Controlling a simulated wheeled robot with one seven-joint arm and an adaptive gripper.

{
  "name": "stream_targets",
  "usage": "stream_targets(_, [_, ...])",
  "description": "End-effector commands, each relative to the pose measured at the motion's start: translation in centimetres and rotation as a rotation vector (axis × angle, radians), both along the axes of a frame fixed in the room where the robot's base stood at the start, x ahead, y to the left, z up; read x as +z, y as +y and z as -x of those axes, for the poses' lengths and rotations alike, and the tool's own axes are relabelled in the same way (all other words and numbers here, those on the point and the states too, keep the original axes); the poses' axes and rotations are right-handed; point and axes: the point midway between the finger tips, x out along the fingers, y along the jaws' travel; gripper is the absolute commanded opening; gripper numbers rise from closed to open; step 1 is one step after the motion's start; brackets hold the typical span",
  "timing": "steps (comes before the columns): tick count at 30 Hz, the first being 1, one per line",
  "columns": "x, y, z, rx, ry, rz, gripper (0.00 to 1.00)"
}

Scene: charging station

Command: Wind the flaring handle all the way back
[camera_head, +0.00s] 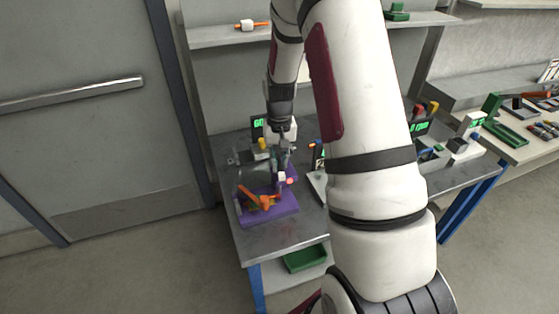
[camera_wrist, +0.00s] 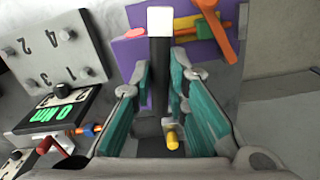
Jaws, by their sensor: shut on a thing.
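The bench device has a purple base (camera_head: 284,213), also seen at the top of the wrist view (camera_wrist: 202,48). An orange lever (camera_head: 262,201) lies on it and shows at upper right in the wrist view (camera_wrist: 227,30). A black bar with a white end (camera_wrist: 159,45) stands between my fingers and appears to be the handle; its link to the device is hidden. My gripper (camera_wrist: 160,68), with teal finger pads, is shut on this bar. In the head view my gripper (camera_head: 283,150) is above the device, and the contact is too small to make out.
A grey plate with numbered pegs (camera_wrist: 52,50) and a black box with green digits (camera_wrist: 62,112) are left in the wrist view. A yellow-tipped peg (camera_wrist: 172,140) shows low between my fingers. More devices stand at the bench's right (camera_head: 462,146). A green tray (camera_head: 305,259) is below.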

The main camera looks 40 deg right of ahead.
Motion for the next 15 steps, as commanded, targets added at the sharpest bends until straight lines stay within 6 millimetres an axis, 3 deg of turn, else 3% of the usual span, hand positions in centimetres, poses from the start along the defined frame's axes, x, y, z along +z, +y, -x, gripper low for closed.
stream_targets(3, [0.05,-0.02,-0.04,-0.001,-0.001,0.000,0.00])
stream_targets(4, [0.04,-0.02,-0.04,-0.001,-0.001,0.000,0.19])
stream_targets(6, [0.04,-0.01,-0.03,-0.001,-0.001,0.000,0.35])
stream_targets(15, [0.07,0.00,-0.01,-0.001,-0.001,0.000,0.35])
